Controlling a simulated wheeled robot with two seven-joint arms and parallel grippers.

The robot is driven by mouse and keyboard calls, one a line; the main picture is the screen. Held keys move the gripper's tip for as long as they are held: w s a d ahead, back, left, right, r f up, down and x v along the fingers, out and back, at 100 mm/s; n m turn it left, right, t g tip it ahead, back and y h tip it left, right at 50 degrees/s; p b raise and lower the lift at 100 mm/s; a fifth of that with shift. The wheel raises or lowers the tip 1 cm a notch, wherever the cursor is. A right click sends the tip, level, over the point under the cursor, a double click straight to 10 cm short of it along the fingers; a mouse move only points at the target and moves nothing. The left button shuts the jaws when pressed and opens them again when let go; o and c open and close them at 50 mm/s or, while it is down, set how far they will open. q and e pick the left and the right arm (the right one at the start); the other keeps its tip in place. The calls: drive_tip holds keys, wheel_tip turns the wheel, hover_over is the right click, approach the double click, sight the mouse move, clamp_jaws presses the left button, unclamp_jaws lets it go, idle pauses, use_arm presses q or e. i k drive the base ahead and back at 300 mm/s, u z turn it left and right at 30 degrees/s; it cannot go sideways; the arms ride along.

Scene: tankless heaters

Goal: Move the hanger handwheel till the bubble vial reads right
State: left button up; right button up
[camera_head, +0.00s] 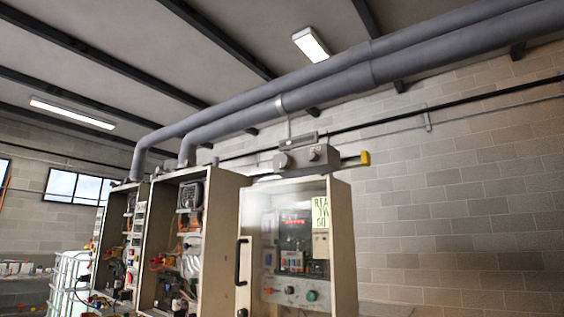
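I cannot tell whether either is the handwheel. A yellow-tipped lever or handle (365,158) sticks out to the right of the box. A small flat bar (299,142) lies just above the box and may be the bubble vial. It is too small to read any bubble. Neither of my grippers is in view.
Three cabinets stand in a row; the right one (343,240) has a clear front, a black handle (240,262) and a yellow-green sign (321,214). The other two show wiring. A white wire cage (65,278) stands at left. The brick wall at right is mostly bare.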

sight(283, 161)
drive_tip(key=u, duration=1.55)
drive_tip(key=i, duration=3.2)
drive_tip(key=z, duration=3.5)
